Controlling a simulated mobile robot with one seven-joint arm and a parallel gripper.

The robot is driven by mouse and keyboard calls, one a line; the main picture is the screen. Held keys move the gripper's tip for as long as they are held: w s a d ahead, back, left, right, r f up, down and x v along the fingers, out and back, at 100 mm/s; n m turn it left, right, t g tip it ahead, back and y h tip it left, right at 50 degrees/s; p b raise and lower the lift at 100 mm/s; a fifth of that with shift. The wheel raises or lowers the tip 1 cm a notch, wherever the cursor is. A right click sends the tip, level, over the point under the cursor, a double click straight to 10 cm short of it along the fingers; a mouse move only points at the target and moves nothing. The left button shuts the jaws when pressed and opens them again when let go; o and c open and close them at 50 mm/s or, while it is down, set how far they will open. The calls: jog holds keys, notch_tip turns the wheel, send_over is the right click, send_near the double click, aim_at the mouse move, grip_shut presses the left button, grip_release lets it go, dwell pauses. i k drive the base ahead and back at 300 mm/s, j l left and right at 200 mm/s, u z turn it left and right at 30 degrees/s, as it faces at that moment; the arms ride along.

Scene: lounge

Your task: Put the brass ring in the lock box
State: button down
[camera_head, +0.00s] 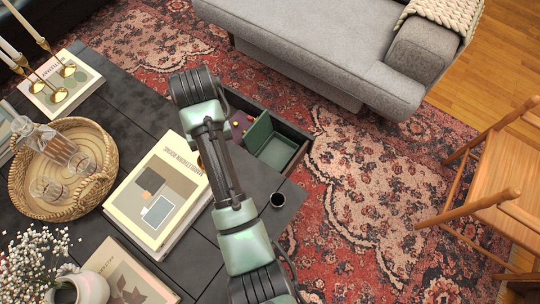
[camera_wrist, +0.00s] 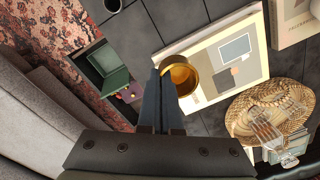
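The brass ring (camera_wrist: 181,76) is at the fingertips of my gripper (camera_wrist: 163,82) in the wrist view. The two dark fingers are close together on one side of its wall, and the rest of the ring sticks out to the right. In the head view only a small gold edge of the ring (camera_head: 200,162) shows beside my arm, which hides the gripper. A green box (camera_head: 279,151), apparently the lock box, stands open in the pulled-out drawer of the dark table. It also shows in the wrist view (camera_wrist: 116,81), left of my gripper and apart from it.
The drawer (camera_head: 301,153) also holds small coloured items on purple. A large book (camera_head: 129,208) lies on the dark table (camera_head: 129,108), near a wicker tray (camera_head: 74,211) with glassware. A dark cup (camera_head: 278,200) stands near the table edge.

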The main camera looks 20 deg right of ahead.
aim_at(276, 156)
jog(key=i+l+u, duration=0.15)
jog(key=l+u, duration=0.2)
jog(key=i+l+u, duration=0.15)
jog(key=l+u, duration=0.5)
jog(key=i+l, duration=0.1)
jog(key=l, duration=0.65)
jog(key=i+l+u, duration=0.1)
jog(key=l, duration=0.6)
